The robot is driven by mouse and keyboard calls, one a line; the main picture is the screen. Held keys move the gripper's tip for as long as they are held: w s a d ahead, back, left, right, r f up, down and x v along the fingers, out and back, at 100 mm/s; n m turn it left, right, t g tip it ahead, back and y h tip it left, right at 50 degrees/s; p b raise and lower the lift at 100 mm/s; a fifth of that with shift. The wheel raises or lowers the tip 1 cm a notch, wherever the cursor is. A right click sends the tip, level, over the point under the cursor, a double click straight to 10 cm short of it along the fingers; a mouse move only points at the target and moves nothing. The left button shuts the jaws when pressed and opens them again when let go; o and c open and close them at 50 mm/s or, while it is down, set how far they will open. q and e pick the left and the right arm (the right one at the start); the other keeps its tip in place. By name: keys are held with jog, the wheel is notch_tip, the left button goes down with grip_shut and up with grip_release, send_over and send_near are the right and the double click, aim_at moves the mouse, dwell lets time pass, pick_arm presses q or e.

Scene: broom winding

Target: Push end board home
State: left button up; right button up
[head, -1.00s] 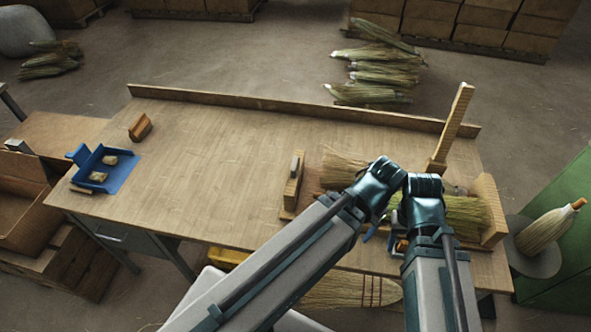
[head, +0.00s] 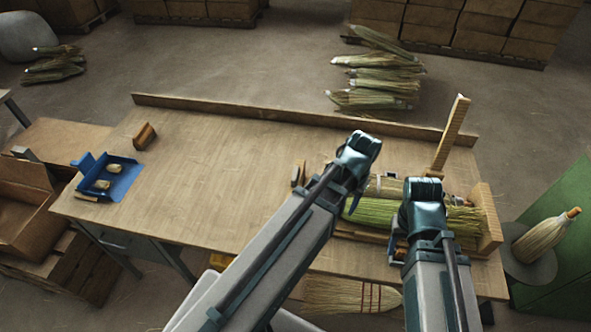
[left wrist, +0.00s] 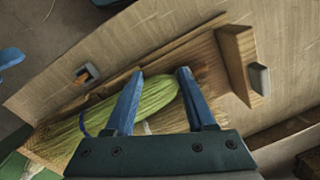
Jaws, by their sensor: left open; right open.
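A wooden end board (left wrist: 234,62) with a grey handle (left wrist: 260,78) stands upright on the jig base in the left wrist view. In the head view the same board (head: 297,174) is partly hidden behind my left arm. A green broom bundle (head: 455,218) lies in the jig; its rounded end (left wrist: 160,90) stops short of the board. A fixed board (head: 489,216) stands at the other end. My left gripper (left wrist: 158,88) is open over the bundle's end, apart from the board. My right gripper (head: 396,243) is open at the jig's front side, its fingertips partly hidden.
A tall wooden post (head: 450,133) rises behind the jig. A blue dustpan (head: 108,177) and a small wooden block (head: 144,136) lie at the table's left. A finished broom (head: 545,238) stands at the right. The table's middle is clear.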

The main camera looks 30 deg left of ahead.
pick_arm(q)
jog(key=w+a+r+n+p, duration=0.2)
jog(key=w+a+r+p, duration=0.15)
jog(key=w+a, duration=0.4)
notch_tip(320, 180, up, 3)
jog(key=n+p, duration=0.2)
jog(key=n, duration=0.1)
send_over(296, 173)
jog(key=shift+a+r+h, duration=0.1)
jog(key=shift+h, duration=0.3)
pick_arm(e)
notch_tip(296, 173, up, 7)
jog(key=shift+f, duration=0.2)
pick_arm(q)
notch_tip(296, 173, down, 14)
jog(key=b, duration=1.4)
pick_arm(e)
notch_tip(296, 173, down, 14)
jog(key=shift+r, duration=0.2)
pick_arm(q)
jog(key=shift+r, duration=0.1)
grip_shut()
